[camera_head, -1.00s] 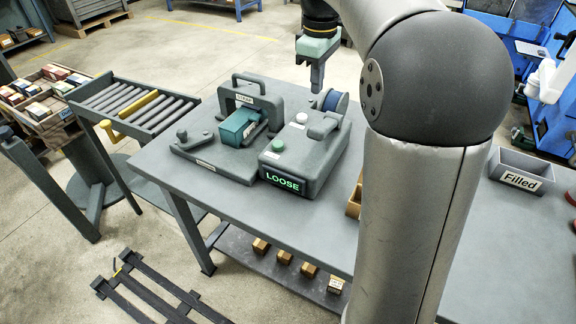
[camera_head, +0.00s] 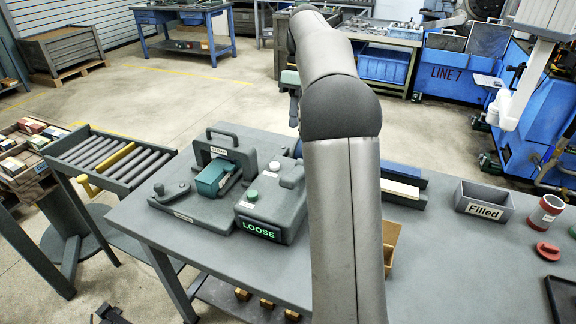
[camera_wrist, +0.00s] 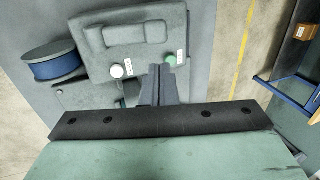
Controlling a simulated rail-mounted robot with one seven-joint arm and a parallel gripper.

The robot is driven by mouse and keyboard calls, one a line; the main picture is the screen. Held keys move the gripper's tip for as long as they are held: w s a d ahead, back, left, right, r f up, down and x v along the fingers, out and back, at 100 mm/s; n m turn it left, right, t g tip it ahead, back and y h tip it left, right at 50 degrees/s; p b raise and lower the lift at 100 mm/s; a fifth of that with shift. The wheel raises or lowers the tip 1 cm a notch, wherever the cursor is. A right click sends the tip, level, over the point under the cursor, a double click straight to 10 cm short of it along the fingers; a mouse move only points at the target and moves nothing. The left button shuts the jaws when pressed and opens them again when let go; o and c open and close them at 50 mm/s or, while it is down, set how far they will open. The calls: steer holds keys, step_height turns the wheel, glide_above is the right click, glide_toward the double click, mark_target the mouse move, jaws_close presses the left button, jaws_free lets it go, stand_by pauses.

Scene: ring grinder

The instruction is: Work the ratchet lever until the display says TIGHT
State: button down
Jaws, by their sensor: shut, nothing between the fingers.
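The display (camera_head: 258,229) on the front of the grey console (camera_head: 280,207) reads LOOSE in green. A grey bar with a round knob (camera_head: 158,188) lies low on the plate left of the console; it looks like the ratchet lever, but I cannot be sure. A teal block (camera_head: 213,178) sits under the grey handled arch (camera_head: 222,150). My gripper (camera_head: 294,118) is partly hidden by my arm, above the table's back part. In the wrist view its shut, empty fingers (camera_wrist: 158,88) appear over the console, between the white button (camera_wrist: 117,71) and green button (camera_wrist: 171,60).
A blue spool (camera_wrist: 54,64) is beside the console in the wrist view. A roller conveyor (camera_head: 105,158) stands left of the table.

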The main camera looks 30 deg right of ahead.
mark_target(287, 177)
steer(key=x, duration=1.3)
steer(key=shift+s, duration=0.1)
steer(key=shift+a, duration=0.1)
